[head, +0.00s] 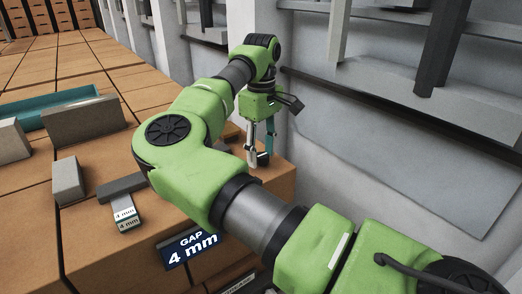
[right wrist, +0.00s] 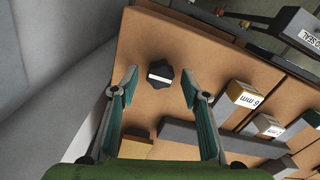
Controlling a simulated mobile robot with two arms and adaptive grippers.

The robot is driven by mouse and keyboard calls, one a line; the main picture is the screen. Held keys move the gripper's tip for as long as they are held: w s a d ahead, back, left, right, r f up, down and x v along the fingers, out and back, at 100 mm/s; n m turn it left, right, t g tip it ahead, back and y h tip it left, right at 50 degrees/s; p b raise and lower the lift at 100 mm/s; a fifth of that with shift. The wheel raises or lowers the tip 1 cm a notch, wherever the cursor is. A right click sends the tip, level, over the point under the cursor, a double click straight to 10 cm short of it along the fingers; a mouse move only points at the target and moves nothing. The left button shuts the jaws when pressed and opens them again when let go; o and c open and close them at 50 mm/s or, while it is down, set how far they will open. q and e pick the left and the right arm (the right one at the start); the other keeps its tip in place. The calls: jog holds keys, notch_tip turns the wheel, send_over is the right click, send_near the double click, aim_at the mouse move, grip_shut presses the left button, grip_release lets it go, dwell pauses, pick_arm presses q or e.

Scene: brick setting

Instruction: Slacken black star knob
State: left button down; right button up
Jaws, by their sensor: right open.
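The black star knob (right wrist: 160,74) shows in the right wrist view, with a pale bar across its top. It sits on an orange-brown brick surface (right wrist: 215,65). My right gripper (right wrist: 158,86) is open, its two teal-padded fingers spread to the left and right of the knob in the picture. The knob appears apart from both fingers; its height relative to the tips is hard to judge. In the head view my right gripper (head: 260,163) points down over the brick near the wall, and the knob is not clearly made out there. My left gripper is not in view.
A blue "GAP 4 mm" sign (head: 190,249) is on the brick front. Grey blocks (head: 67,181) and a teal piece (head: 60,108) lie to the left. A "6 mm" tagged block (right wrist: 242,93) lies right of my right gripper in the wrist view. A grey wall (head: 380,130) stands close by.

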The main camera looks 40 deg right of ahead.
jog(key=c, duration=1.1)
